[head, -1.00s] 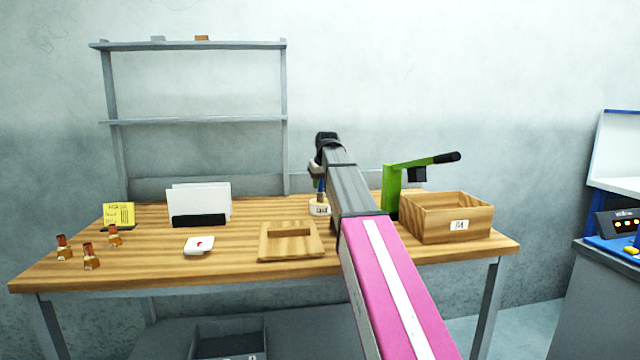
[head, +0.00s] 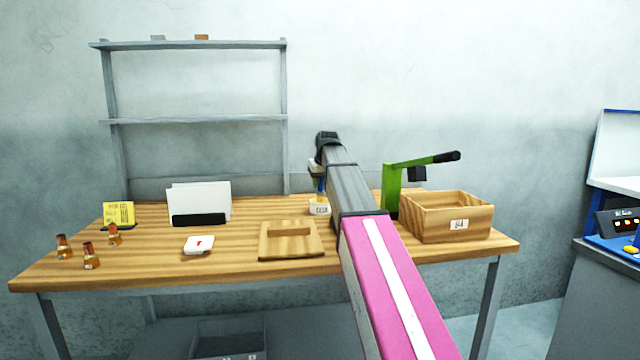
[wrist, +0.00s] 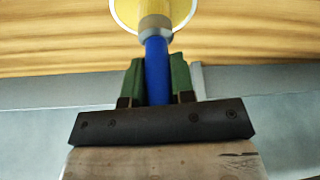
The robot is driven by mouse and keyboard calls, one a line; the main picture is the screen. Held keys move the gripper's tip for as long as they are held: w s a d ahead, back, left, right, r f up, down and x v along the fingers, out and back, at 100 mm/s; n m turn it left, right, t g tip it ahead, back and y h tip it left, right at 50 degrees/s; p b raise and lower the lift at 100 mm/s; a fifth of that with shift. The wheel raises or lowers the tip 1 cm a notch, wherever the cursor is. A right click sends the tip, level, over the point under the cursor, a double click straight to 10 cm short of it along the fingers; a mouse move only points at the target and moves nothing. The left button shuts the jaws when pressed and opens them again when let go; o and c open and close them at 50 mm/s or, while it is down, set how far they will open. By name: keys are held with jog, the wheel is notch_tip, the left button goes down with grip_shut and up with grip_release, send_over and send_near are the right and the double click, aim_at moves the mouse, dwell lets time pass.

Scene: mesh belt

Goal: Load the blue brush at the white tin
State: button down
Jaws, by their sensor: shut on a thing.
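The white tin (head: 319,208) stands on the bench, partly hidden by my arm. In the wrist view its round rim and yellow inside (wrist: 184,9) show at the top edge. The blue brush (wrist: 157,66) is between the green finger pads of my gripper (wrist: 158,82), which is shut on its handle. Its grey collar and tan bristle end point toward the tin's mouth. In the head view the brush (head: 321,184) is upright, just over the tin. I cannot tell whether the bristles touch the contents.
A wooden board with a raised block (head: 291,240) lies left of the tin. A green lever press (head: 391,188) and a wooden box (head: 450,217) stand to the right. A white dish (head: 199,245), a card holder (head: 199,205) and several small bottles (head: 91,256) are on the left.

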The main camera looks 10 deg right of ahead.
jog(key=shift+r, duration=3.5)
